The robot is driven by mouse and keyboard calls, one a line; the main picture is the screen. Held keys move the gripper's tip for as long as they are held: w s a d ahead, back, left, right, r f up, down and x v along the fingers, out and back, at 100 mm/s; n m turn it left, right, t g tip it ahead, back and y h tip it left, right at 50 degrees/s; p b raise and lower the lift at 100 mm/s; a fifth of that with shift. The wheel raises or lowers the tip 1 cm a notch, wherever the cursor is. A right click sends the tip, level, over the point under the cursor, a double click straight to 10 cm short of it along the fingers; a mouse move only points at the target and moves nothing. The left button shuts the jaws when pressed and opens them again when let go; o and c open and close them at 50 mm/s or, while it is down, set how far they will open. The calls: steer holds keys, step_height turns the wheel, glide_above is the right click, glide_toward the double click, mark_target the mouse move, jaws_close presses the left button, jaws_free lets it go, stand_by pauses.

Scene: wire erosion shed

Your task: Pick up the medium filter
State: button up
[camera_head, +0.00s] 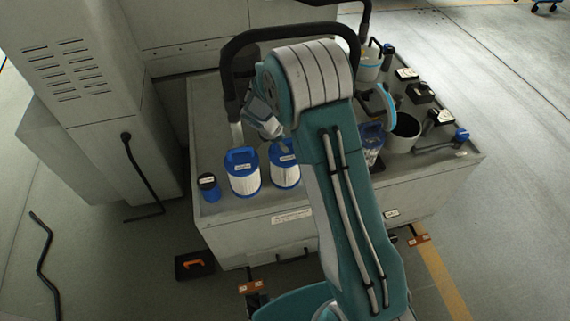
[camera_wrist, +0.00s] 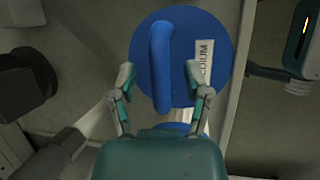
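The medium filter (camera_wrist: 185,30) has a round blue cap with a raised blue handle and a white label, partly covered, whose visible letters end in "DIUM". My gripper (camera_wrist: 160,85) is open, with one finger on each side of the handle and a gap to it on both sides. In the head view my gripper (camera_head: 268,128) points down over the bench, close to a blue-capped white pleated filter (camera_head: 286,172). That filter's top is partly hidden, and its label is too small to read there.
A similar filter (camera_head: 244,180) and a small blue canister with a black cap (camera_head: 209,188) stand to the left on the grey bench (camera_head: 245,228). A dark blue item (camera_head: 372,140) and a grey bucket (camera_head: 403,133) stand right of my arm. A black frame rises behind.

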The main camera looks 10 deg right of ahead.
jaws_close()
steer(key=shift+r, duration=0.1)
